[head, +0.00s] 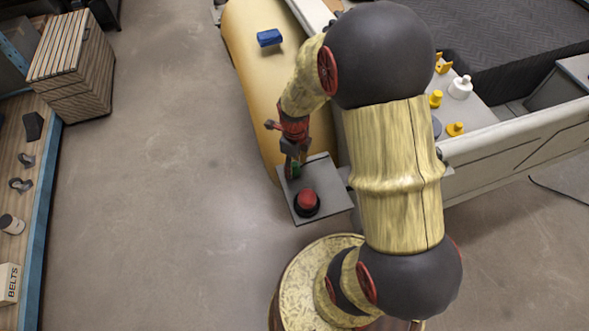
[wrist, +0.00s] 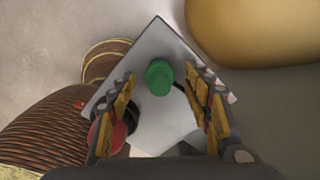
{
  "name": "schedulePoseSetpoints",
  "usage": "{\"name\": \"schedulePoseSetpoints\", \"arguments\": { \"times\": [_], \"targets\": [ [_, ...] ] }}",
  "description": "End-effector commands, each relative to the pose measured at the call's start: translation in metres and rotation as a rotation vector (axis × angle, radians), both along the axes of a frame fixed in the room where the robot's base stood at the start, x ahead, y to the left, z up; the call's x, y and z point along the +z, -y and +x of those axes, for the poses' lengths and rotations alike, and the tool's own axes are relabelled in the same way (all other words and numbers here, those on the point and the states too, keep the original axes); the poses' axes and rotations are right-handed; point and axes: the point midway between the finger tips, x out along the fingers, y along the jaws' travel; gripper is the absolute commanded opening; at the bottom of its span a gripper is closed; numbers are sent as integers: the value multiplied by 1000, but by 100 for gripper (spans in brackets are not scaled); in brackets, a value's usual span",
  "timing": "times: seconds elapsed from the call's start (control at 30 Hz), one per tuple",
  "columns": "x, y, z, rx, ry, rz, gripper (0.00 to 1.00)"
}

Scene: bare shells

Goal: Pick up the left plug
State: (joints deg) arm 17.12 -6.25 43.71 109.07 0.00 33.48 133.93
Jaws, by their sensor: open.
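A green plug (head: 296,171) stands on a grey square plate (head: 333,185), partly hidden by my gripper in the head view. A red plug (head: 307,201) with a black ring around its base stands on the same plate, a little below and right of the green one. My gripper (wrist: 160,78) is open, pointing down at the plate. In the wrist view the green plug (wrist: 159,77) lies between the two fingers, with a gap on each side. The red plug (wrist: 117,136) is partly hidden behind the left finger in that view.
A long yellow rounded body (head: 252,85) with a blue block (head: 269,37) on it stands behind the plate. A slatted wooden box (head: 75,65) and a shelf (head: 45,165) are at the left. White and yellow parts sit at right. Floor at left is clear.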

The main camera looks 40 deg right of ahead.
Motion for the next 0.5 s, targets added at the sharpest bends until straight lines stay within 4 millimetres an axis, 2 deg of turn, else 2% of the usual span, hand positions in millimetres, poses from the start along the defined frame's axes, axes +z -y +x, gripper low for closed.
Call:
{"name": "schedulePoseSetpoints", "arguments": {
  "times": [0.1,0.5],
  "targets": [
    [1,0,0,0,0,0,50],
    [1,0,0,0,0,0,27]
  ]
}}
